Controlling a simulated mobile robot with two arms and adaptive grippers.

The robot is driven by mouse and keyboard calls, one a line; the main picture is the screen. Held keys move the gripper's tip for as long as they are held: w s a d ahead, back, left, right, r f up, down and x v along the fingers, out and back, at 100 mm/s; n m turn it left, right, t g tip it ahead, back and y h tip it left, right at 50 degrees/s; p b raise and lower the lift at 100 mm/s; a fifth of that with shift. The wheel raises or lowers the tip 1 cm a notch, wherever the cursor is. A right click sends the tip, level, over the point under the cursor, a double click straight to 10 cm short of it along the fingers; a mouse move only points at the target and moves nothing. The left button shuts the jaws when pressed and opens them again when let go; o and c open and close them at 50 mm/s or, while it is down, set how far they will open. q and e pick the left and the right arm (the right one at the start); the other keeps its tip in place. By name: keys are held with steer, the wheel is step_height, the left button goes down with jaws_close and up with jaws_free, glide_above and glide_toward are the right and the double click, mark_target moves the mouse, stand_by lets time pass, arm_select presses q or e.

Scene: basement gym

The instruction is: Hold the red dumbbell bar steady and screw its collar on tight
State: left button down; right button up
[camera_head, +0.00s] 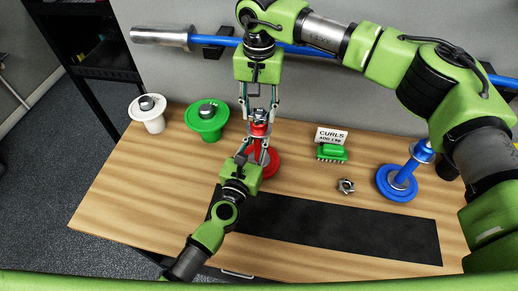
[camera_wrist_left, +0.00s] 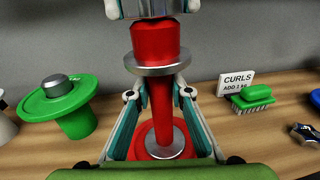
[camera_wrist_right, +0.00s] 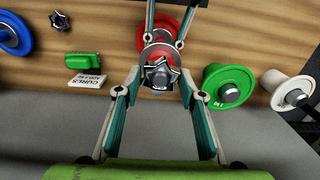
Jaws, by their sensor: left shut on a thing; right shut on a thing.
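The red dumbbell bar (camera_head: 258,130) stands upright on the table with a red plate (camera_head: 268,164) at its foot. My left gripper (camera_head: 257,153) comes from the front and is shut on the bar below the disc. The silver star-shaped collar (camera_wrist_right: 159,74) sits at the bar's top end. My right gripper (camera_head: 260,112) points down from above and is shut on the collar. How far the collar is threaded is hidden.
At right are a CURLS sign (camera_head: 331,136), a green brush (camera_head: 332,153), a loose star collar (camera_head: 346,186) and a blue dumbbell (camera_head: 398,180). A black mat (camera_head: 330,222) lies in front. A blue barbell (camera_head: 225,42) hangs behind.

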steer(key=m, duration=3.6)
steer(key=o, duration=1.3)
